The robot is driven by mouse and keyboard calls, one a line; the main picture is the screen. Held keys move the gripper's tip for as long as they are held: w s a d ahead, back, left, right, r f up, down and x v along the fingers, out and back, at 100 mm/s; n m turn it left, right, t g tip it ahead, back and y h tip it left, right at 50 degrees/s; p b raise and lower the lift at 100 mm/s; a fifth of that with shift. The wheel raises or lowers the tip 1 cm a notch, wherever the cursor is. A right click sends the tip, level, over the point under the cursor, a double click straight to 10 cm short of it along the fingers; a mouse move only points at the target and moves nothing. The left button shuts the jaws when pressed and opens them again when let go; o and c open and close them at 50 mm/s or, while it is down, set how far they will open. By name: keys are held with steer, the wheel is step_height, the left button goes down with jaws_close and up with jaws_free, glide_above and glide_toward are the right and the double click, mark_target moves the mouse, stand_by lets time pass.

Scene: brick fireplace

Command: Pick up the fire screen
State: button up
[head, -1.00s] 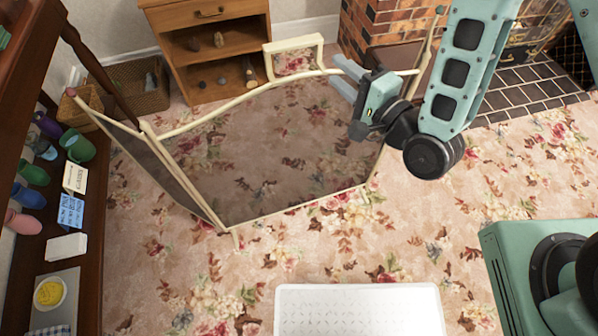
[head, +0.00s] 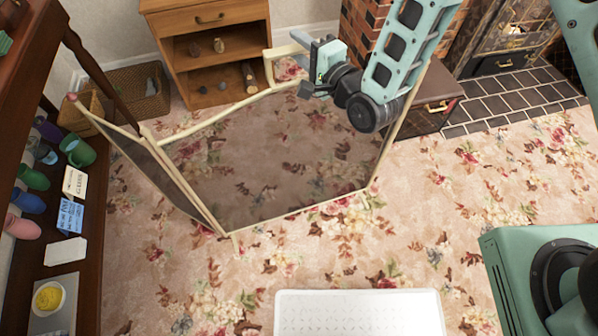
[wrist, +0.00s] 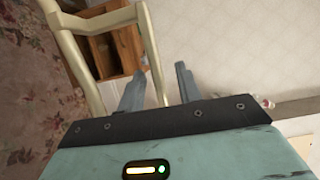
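The fire screen (head: 280,165) stands upright on the carpet, a folding panel of dark see-through mesh in a cream frame. Its left panel (head: 165,170) is angled toward me. A cream loop handle (head: 267,68) rises from the top rail; my gripper hides its right part. My gripper (head: 300,62) is at this handle with its fingers spread. In the wrist view, a cream bar of the handle (wrist: 148,45) runs down between the two separated fingers (wrist: 157,72). I cannot tell whether either finger touches it. The screen's top rail (wrist: 72,50) shows at left there.
A wooden shelf unit (head: 210,18) stands behind the screen and a dark chest (head: 428,105) behind its right end. A white textured panel (head: 358,315) is at the front. The carpet at right is open.

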jaws_close()
stand_by(1.4)
steer(key=shift+r, duration=0.15)
